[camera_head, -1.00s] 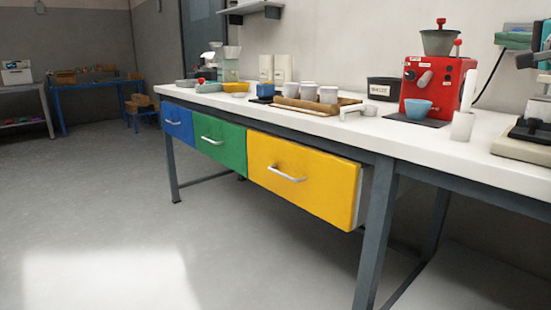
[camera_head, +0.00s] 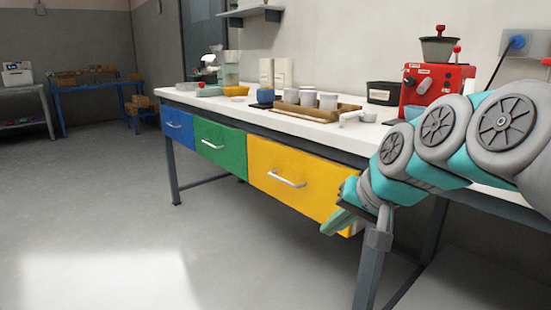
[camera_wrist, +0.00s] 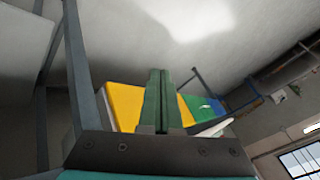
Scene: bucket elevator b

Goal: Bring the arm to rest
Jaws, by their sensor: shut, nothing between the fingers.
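My arm reaches in from the right of the head view, folded in front of the bench. My gripper (camera_head: 341,220) points down and left, in front of the right end of the yellow drawer (camera_head: 290,181). In the wrist view, the two green fingers of my gripper (camera_wrist: 158,80) lie side by side, shut with nothing between them. The yellow drawer also shows behind them in the wrist view (camera_wrist: 123,105). Whether the gripper touches the drawer front, I cannot tell. My arm hides part of the bench top and of the red machine (camera_head: 417,88).
The white bench top (camera_head: 215,99) carries a wooden tray (camera_head: 348,108) with cups, a black bin (camera_head: 383,93) and other items. The green drawer (camera_head: 220,146) and blue drawer (camera_head: 178,126) are to the left. The yellow drawer stands out slightly. The floor in front (camera_head: 110,210) is clear.

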